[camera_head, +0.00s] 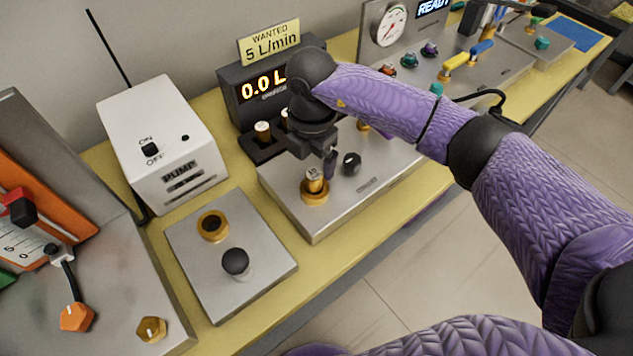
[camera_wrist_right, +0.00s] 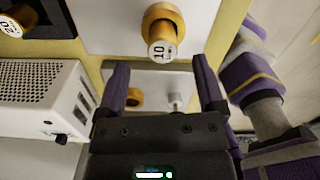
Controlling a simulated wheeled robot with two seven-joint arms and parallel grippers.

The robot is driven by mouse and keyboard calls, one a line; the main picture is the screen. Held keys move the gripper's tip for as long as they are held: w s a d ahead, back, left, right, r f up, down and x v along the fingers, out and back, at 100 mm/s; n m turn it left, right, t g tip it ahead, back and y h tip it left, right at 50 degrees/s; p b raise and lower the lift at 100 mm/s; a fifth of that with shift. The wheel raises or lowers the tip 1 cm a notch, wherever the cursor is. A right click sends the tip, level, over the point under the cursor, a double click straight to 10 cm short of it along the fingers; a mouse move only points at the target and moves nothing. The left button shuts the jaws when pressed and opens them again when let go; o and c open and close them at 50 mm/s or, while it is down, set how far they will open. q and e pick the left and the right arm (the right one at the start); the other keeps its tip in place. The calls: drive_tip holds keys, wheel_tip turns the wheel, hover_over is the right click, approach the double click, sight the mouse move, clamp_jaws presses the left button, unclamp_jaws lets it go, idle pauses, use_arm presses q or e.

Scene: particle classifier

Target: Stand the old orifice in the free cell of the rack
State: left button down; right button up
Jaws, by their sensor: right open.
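The orifice (camera_head: 314,178), a small gold cylinder with a pale top, stands in the gold socket (camera_head: 315,196) of the grey metal box. In the right wrist view its white end (camera_wrist_right: 162,50) reads 10. My right gripper (camera_head: 321,168) is at the orifice, above the socket; in the wrist view its fingers (camera_wrist_right: 160,66) are spread, with the orifice just ahead of the gap and nothing held. The black rack (camera_head: 263,147) stands behind, left of the gripper, with two orifices (camera_head: 262,131) visible. Its free cell is not clearly seen; my gripper partly covers the rack. My left gripper is out of view.
A black knob (camera_head: 351,163) stands right of the socket. The flow display (camera_head: 265,90) rises behind the rack. The white pump box (camera_head: 163,145) and a low plate with a gold port (camera_head: 213,226) and black knob are left. A gauge panel (camera_head: 390,24) stands farther right.

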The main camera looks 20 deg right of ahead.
sight(314, 173)
wheel_tip(314, 173, down, 5)
drive_tip(key=shift+s+r+b, duration=0.1)
drive_tip(key=shift+s+b, duration=0.05)
drive_tip(key=shift+b, duration=0.45)
clamp_jaws()
